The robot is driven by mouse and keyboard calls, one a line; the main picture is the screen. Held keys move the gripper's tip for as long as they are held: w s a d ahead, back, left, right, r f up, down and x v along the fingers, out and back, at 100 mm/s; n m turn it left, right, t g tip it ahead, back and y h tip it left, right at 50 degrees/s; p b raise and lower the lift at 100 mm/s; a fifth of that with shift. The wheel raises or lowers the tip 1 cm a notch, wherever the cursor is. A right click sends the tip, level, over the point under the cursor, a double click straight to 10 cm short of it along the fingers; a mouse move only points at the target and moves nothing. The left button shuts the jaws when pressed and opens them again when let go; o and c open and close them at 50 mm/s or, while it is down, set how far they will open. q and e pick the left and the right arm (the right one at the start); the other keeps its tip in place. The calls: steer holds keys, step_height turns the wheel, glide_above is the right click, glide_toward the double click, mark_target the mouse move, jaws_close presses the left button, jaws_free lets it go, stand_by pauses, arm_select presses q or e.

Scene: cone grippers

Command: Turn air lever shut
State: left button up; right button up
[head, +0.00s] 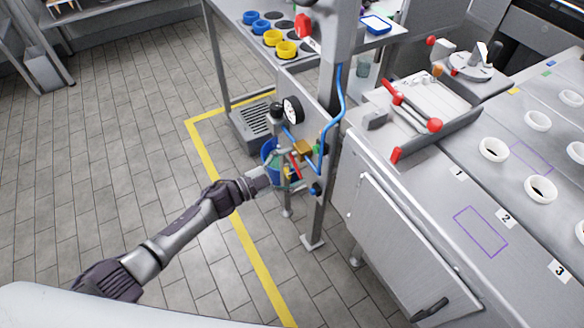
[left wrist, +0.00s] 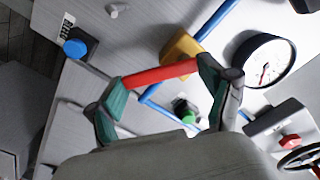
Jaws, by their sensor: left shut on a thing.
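The air lever is a red bar (left wrist: 160,73) at the brass valve block (left wrist: 181,46) on the grey panel. In the head view the red lever (head: 296,166) shows below the brass block (head: 303,149) and slants downward. My left gripper (head: 283,164) reaches in from the left to the lever. In the left wrist view its green-padded fingers (left wrist: 158,92) are at the two ends of the red bar, shut on it. Part of the lever's mounting is hidden behind a finger. My right gripper is in neither view.
A pressure gauge (left wrist: 263,61) sits close to the lever. Blue hose (head: 337,115) runs along the post. A steel cabinet (head: 400,240) stands at right; floor at left is clear.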

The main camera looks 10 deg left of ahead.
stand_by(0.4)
arm_select(q)
steer(key=o, duration=1)
steer(key=shift+o, duration=0.2)
steer(key=shift+a, duration=0.15)
steer(key=v, duration=1.2)
